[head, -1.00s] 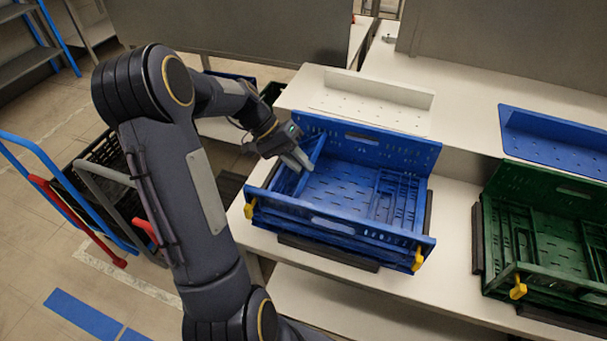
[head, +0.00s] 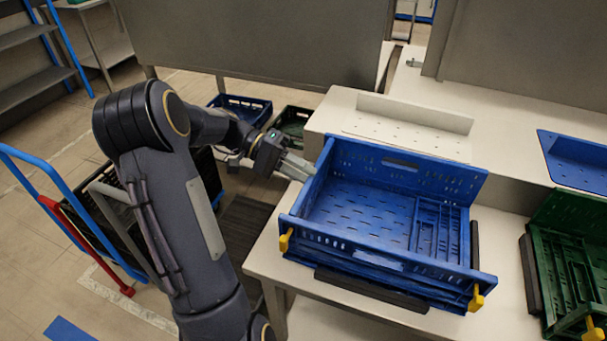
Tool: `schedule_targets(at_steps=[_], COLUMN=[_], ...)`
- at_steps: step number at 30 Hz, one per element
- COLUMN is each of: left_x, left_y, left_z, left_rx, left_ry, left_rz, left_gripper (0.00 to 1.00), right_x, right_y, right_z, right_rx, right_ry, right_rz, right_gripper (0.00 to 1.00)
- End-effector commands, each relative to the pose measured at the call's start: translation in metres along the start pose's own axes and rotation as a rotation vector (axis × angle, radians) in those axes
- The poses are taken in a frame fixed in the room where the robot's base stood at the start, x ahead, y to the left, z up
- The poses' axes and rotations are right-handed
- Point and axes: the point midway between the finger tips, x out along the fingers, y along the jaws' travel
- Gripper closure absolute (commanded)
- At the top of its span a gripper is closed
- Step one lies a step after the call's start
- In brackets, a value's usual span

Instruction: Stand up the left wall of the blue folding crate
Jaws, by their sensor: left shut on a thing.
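The blue folding crate (head: 375,265) sits on the white table, its back wall (head: 430,175) and front side upright. Its left wall (head: 315,182) stands about upright at the crate's left end. The right wall (head: 438,228) lies folded flat on the crate's floor. My left gripper (head: 298,166) reaches in from the left and is shut on the upper edge of the left wall, its fingertips partly hard to make out. My right gripper is not in view.
A green folding crate (head: 558,222) stands to the right on the same table. A white perforated ledge (head: 408,128) lies behind the blue crate. Yellow latches (head: 285,240) stick out at its front corners. A cart with a blue handle (head: 70,205) stands at the left.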

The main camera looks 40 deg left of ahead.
Motion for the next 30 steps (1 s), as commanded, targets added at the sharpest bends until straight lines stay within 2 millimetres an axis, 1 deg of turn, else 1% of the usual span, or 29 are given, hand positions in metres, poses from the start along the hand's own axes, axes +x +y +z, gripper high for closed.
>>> schedule_targets(at_steps=[1,21,22,24,26,30], left_x=[-0.0009,-0.0003,-0.0003,-0.0002,-0.0002,-0.0001], left_y=[-0.0130,-0.0177,-0.0177,-0.0174,-0.0168,-0.0151], left_z=[0.0023,0.0036,0.0035,0.0034,0.0033,0.0031], left_rx=[-0.018,-0.027,-0.027,-0.027,-0.026,-0.022], left_ry=[0.001,-0.001,0.000,0.000,-0.001,-0.002], left_rz=[-0.021,-0.018,-0.018,-0.018,-0.018,-0.017], left_gripper=[1.00,1.00,0.74,0.65,0.58,0.58], right_x=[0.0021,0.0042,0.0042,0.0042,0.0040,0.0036], right_y=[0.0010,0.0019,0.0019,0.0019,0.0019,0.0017], right_z=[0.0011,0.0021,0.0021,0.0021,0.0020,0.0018], right_rx=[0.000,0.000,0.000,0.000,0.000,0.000], right_ry=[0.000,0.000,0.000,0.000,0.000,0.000], right_rz=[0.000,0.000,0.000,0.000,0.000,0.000], right_gripper=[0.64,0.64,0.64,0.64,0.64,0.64])
